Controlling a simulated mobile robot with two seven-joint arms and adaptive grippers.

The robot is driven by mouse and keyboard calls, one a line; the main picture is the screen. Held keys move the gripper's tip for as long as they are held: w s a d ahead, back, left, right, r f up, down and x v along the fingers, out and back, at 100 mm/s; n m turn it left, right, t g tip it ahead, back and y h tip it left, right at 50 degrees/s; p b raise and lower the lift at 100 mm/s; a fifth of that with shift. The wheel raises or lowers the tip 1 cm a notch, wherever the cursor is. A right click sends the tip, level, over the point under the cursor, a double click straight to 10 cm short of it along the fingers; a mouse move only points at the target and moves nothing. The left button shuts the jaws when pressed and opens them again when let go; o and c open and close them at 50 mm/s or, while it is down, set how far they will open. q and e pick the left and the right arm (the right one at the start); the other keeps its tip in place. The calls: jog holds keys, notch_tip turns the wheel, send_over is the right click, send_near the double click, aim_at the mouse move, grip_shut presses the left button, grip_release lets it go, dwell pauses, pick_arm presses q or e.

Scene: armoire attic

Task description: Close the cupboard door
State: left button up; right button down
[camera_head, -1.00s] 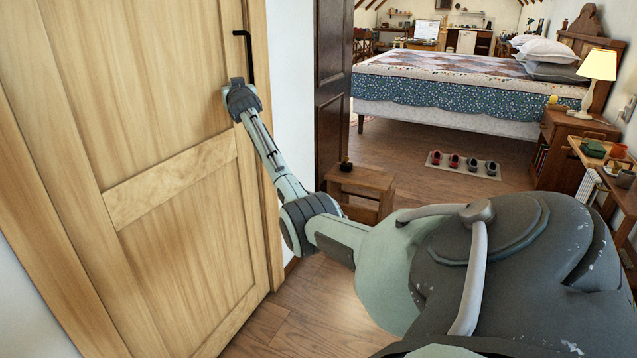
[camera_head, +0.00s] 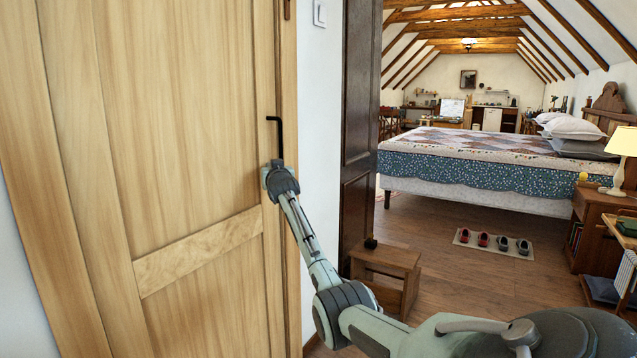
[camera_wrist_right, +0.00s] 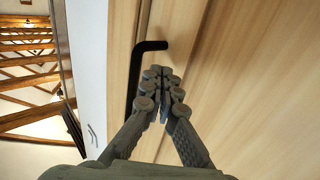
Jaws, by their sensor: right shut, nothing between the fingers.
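The cupboard door (camera_head: 195,150) is light panelled wood and fills the left of the head view. Its right edge looks about flush with the wooden frame beside it; I cannot tell whether any gap is left. A black bent handle (camera_head: 279,138) is on its right side, and it also shows in the wrist view (camera_wrist_right: 136,70). My right gripper (camera_wrist_right: 162,73) is shut and empty, its fingertips close to the door face just below and right of the handle's bend. Contact is unclear. In the head view my right wrist hides the fingers. My left gripper is not in view.
A white wall (camera_head: 320,110) with a switch is right of the cupboard. A dark open door (camera_head: 359,130) stands beyond it, with a small wooden step stool (camera_head: 392,262) in front. A bed (camera_head: 480,170) and shoes on a mat are farther back. Wooden floor between is clear.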

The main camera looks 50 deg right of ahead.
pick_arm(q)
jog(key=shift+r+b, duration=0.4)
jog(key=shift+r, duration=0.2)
pick_arm(e)
jog(key=s+d, duration=0.1)
jog(key=s, duration=0.9)
jog(key=shift+s+d+f, duration=0.15)
jog(key=shift+s+d, duration=0.1)
